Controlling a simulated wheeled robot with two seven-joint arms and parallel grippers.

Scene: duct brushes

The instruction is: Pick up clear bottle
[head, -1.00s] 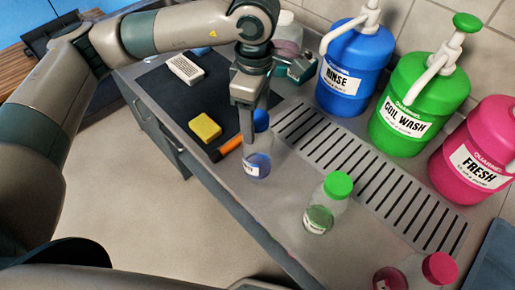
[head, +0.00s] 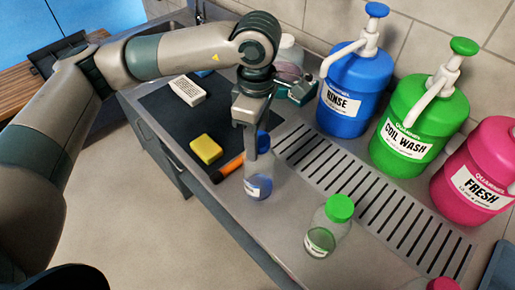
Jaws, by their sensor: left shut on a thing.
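A clear bottle with a blue cap and blue liquid (head: 258,187) stands upright on the steel counter, near its front edge. My left gripper (head: 252,150) points down at it from above and is shut on its upper part. The finger in front hides part of the cap and neck. A second clear bottle, with a green cap and green liquid (head: 322,236), stands apart to the right. A pink cap (head: 443,284) shows at the bottom edge, its bottle mostly cut off. My right gripper is not in view.
Blue RINSE (head: 342,98), green COIL WASH (head: 412,125) and pink FRESH (head: 476,175) pump jugs line the back wall. A slotted drain (head: 375,190) lies before them. A yellow sponge (head: 206,149), a white block (head: 188,90) and an orange-handled item (head: 229,167) are on the left.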

